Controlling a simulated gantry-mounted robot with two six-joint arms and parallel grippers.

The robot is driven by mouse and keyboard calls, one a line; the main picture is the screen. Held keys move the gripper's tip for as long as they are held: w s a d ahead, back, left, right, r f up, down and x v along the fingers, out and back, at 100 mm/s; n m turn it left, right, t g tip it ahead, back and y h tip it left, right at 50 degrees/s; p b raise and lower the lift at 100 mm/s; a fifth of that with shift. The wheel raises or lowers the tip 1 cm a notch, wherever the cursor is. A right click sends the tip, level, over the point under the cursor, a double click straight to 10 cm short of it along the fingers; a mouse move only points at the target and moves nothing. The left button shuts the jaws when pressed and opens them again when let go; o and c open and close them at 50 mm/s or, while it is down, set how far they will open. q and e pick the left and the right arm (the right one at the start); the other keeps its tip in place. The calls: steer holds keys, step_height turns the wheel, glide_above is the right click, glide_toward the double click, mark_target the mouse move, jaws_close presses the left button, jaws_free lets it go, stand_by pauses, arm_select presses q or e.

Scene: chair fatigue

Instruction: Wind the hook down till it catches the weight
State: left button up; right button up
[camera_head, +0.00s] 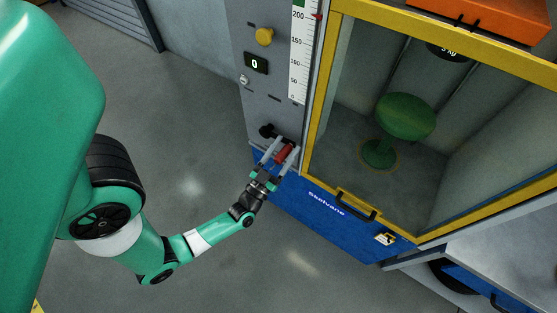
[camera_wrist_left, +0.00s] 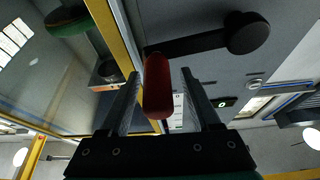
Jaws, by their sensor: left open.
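The crank's red handle (camera_head: 285,153) is on the front of the grey machine panel, with its black hub (camera_head: 266,131) just up and left. In the left wrist view the red handle (camera_wrist_left: 158,88) stands between my finger tips, and a black crank arm (camera_wrist_left: 185,43) runs from it to the round hub. My left gripper (camera_head: 280,150) is open, its fingers on both sides of the handle with gaps visible. A dark weight (camera_head: 447,52) with a "kg" label shows high in the yellow-framed cabinet. I cannot make out the hook. My right gripper is not in view.
A green stool (camera_head: 403,117) stands inside the cabinet behind a clear yellow-framed door (camera_head: 314,105). A blue base (camera_head: 300,205) lies below. The floor at left is clear.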

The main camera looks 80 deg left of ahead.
arm_select(q)
steer(key=v, duration=0.9)
steer(key=shift+d+p, duration=0.1)
steer(key=shift+p, duration=0.25)
steer(key=shift+s+d+f, duration=0.15)
steer(key=shift+s+d, duration=0.1)
steer(key=shift+s, duration=0.2)
